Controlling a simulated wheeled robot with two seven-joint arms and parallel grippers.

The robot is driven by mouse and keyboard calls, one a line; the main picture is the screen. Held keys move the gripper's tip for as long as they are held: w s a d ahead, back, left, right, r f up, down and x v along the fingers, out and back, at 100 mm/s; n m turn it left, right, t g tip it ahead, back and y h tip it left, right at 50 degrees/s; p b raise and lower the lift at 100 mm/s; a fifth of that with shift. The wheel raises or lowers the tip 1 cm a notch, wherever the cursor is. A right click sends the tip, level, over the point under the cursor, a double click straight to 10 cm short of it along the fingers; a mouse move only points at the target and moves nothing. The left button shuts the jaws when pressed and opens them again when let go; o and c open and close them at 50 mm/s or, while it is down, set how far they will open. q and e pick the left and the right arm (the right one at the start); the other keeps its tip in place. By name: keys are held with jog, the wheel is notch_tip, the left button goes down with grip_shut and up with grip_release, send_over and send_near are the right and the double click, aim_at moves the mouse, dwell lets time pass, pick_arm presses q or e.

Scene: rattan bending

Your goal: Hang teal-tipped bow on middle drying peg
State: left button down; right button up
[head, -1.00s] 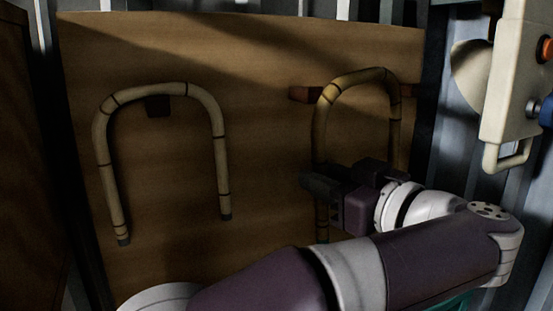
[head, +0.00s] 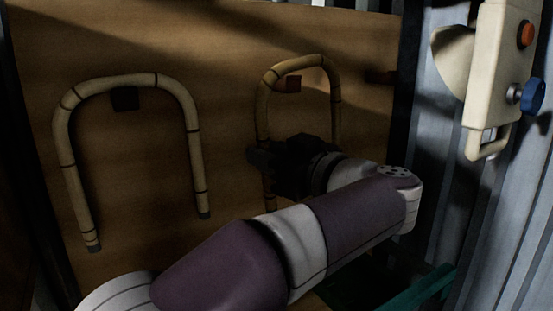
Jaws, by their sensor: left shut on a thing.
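A tan rattan bow (head: 335,85), bent in an upside-down U, stands upright in front of the wooden board. My left gripper (head: 264,158) is shut on its left leg, below the arch. The gripper and wrist hide the lower legs, and I cannot make out the tip colour. The reddish-brown middle peg (head: 289,85) shows inside the arch, a little below its top in the picture. I cannot tell whether the bow is over the peg or only in front of it. My right gripper is not in view.
A second rattan bow (head: 197,150) with dark tips hangs around the left peg (head: 124,98). The right peg (head: 380,77) is bare on the board (head: 225,60). A cream box (head: 497,75) with an orange button and blue knob is at the right. A teal bar (head: 425,290) lies low right.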

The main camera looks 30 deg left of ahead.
pick_arm(q)
jog(key=shift+w+a, duration=0.1)
jog(key=shift+a, duration=0.1)
jog(key=a, duration=0.1)
jog(key=w+a, duration=0.1)
jog(key=a+f, duration=0.1)
jog(key=shift+w+a, duration=0.2)
jog(key=shift+w, duration=0.2)
jog(key=shift+a+f, duration=0.1)
jog(key=shift+a, duration=0.05)
jog(key=c, duration=0.8)
grip_release()
jog(key=shift+c, duration=0.2)
